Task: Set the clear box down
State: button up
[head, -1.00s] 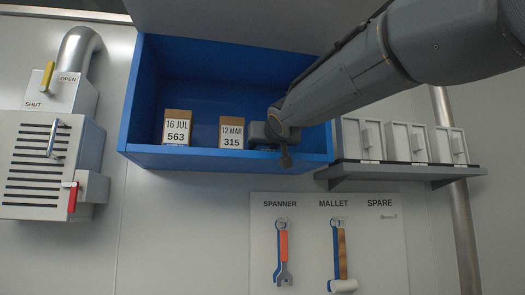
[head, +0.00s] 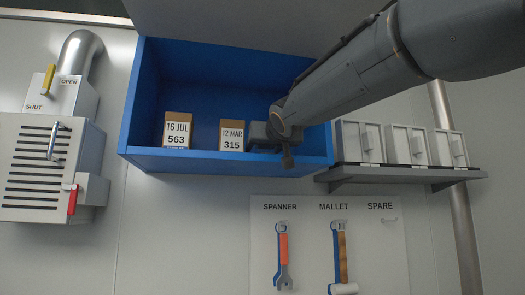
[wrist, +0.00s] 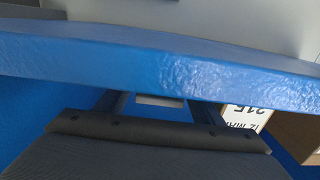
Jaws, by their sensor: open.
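I cannot make out a clear box in either view. My gripper (head: 258,134) is inside the right part of the blue cabinet, just behind its front lip and to the right of the box marked 12 MAR 315 (head: 231,138). In the wrist view my gripper (wrist: 160,108) is open, with its two dark fingers apart. A small pale patch (wrist: 160,100) shows between the fingers; I cannot tell what it is. The 12 MAR box also shows in the wrist view (wrist: 243,115), beside the right finger and apart from it.
A grey shelf (head: 400,173) with white bins is at right. A spanner (head: 283,255) and a mallet (head: 342,260) hang below.

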jog(key=s+b, duration=0.1)
jog(key=s, duration=0.1)
jog(key=s+d+b, duration=0.1)
jog(key=s, duration=0.2)
jog(key=s+b, duration=0.1)
jog(key=s, duration=0.2)
jog(key=shift+s+d+f, duration=0.1)
jog(key=shift+s+d, duration=0.15)
jog(key=shift+d, duration=0.1)
jog(key=shift+s+d+f+b, duration=0.1)
jog(key=shift+s+b, duration=0.15)
jog(key=shift+b, duration=0.65)
jog(key=shift+s+d+b, duration=0.1)
jog(key=shift+s+b, duration=0.55)
jog(key=shift+b, duration=0.05)
jog(key=shift+r, duration=0.2)
